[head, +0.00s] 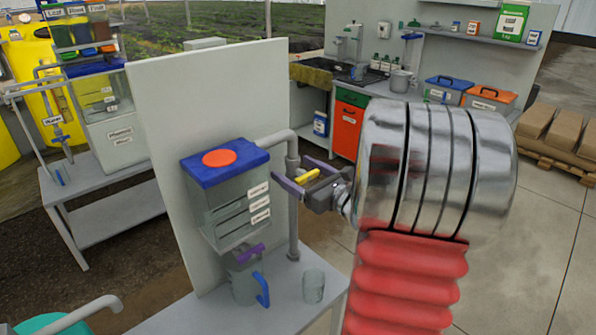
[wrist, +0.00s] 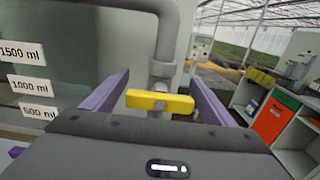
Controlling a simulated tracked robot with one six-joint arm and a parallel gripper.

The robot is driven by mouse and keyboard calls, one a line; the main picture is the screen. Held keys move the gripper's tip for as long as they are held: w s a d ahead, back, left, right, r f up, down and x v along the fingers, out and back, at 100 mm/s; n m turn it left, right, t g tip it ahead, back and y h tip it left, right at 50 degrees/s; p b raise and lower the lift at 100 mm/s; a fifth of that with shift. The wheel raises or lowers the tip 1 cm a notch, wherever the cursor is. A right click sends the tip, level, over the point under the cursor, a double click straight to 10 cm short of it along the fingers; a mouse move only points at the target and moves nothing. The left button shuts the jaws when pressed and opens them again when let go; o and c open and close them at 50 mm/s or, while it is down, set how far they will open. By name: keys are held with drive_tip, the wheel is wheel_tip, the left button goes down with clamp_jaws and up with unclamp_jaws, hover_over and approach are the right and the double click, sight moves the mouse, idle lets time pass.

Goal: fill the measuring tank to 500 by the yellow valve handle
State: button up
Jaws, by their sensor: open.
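The yellow valve handle (wrist: 172,102) sits on the grey pipe (wrist: 165,50) and lies about crosswise to it in the wrist view. It also shows in the head view (head: 306,175). My gripper (wrist: 158,88) is open, with one purple finger on each side of the handle; I cannot tell whether they touch it. In the head view my gripper (head: 303,172) is beside the measuring tank (head: 222,205). The tank is clear with a blue lid and an orange disc. Its 1500, 1000 and 500 ml labels (wrist: 38,113) show at left in the wrist view. No liquid level is clear.
Below the tank stand a jug with a blue handle (head: 262,290) and an empty-looking glass (head: 314,286) on the grey bench (head: 200,310). A pale panel (head: 160,130) stands behind the tank. A counter with an orange-fronted cabinet (head: 347,128) is farther back.

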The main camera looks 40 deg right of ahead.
drive_tip(key=c, duration=1.1)
drive_tip(key=shift+o, duration=0.2)
drive_tip(key=shift+n, duration=1.5)
drive_tip(key=o, duration=1.1)
drive_tip(key=shift+c, duration=0.2)
